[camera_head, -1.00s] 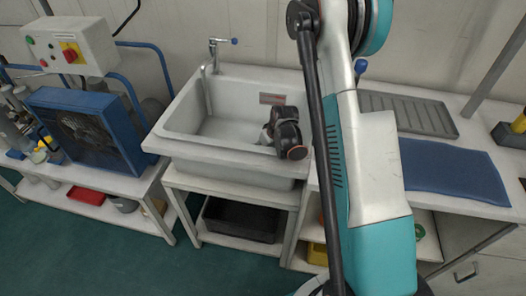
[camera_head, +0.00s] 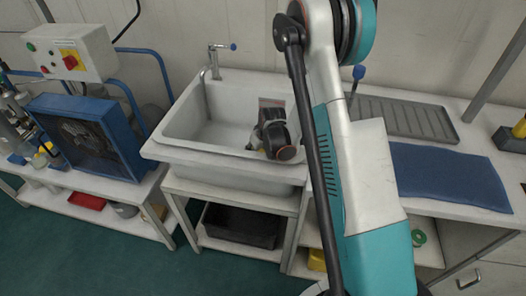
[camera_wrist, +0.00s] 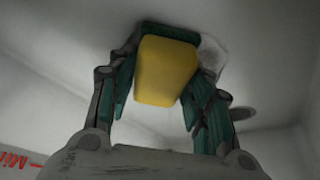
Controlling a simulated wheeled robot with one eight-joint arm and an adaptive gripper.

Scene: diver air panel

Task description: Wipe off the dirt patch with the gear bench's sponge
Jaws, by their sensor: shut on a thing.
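My gripper (camera_wrist: 168,75) is shut on the yellow sponge (camera_wrist: 166,70), with a finger on each side and a dark green band along the sponge's far edge. In the wrist view a grey smudged dirt patch (camera_wrist: 213,54) shows on the pale sink surface just right of the sponge; the sponge and finger hide part of it. I cannot tell whether the sponge touches the surface. In the head view the gripper is inside the white sink (camera_head: 187,128), mostly hidden behind my wrist, with a bit of yellow low by it.
A tap (camera_head: 215,62) stands at the sink's back left. A drain (camera_wrist: 242,113) shows right of the gripper. A blue fan unit (camera_head: 85,135) is left of the sink. A grey ribbed tray (camera_head: 405,118) and a blue mat (camera_head: 448,175) lie on the right counter.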

